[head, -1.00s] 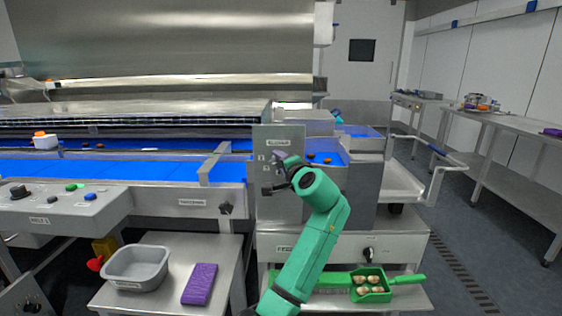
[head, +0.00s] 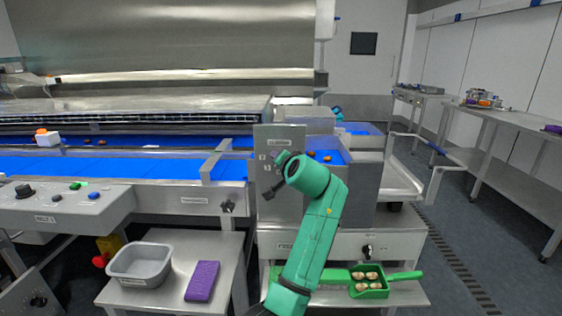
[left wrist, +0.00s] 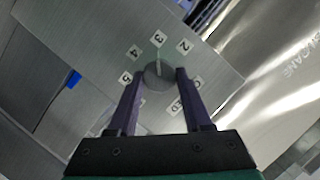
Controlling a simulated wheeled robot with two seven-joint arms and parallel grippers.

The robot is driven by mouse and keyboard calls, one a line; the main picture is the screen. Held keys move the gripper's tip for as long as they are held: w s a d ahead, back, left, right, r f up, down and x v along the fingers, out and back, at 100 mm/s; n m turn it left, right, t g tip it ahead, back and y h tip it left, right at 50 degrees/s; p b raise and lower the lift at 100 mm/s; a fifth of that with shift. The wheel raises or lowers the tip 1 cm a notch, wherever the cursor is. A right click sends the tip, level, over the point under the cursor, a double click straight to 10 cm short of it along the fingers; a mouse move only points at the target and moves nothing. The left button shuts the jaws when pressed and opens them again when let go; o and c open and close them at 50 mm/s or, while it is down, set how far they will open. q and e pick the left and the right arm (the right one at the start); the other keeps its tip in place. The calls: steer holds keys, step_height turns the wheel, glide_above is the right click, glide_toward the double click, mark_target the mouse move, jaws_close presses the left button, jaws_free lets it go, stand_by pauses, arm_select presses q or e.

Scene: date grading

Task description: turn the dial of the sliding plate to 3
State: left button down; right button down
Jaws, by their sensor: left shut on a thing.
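The sliding plate's dial (left wrist: 159,76) is a small round grey knob on a brushed metal plate (left wrist: 95,55). Number tags are set around it, including 2, 3 (left wrist: 159,38), 4 and 5. The pale mark on the dial points at the 3 tag. My left gripper (left wrist: 160,80) is shut on the dial, with one purple finger on each side. In the head view the upright plate (head: 292,133) stands at the end of the blue belt. My green left arm covers the dial there, and my left gripper (head: 283,159) is mostly hidden. My right gripper is not in view.
A grey tub (head: 140,264) and a purple block (head: 202,281) sit on the lower left table. A green scoop with several dates (head: 366,280) lies on the shelf beneath the plate. A control box with knobs (head: 62,207) is at left. Open floor lies to the right.

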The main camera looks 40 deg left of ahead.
arm_select(q)
steer(key=shift+f, duration=0.15)
steer(key=shift+c, duration=1.6)
jaws_free()
steer(key=b+v, duration=0.1)
steer(key=v, duration=1.3)
steer(key=shift+s+b, duration=0.3)
steer(key=shift+b, duration=0.05)
steer(key=shift+d, duration=0.15)
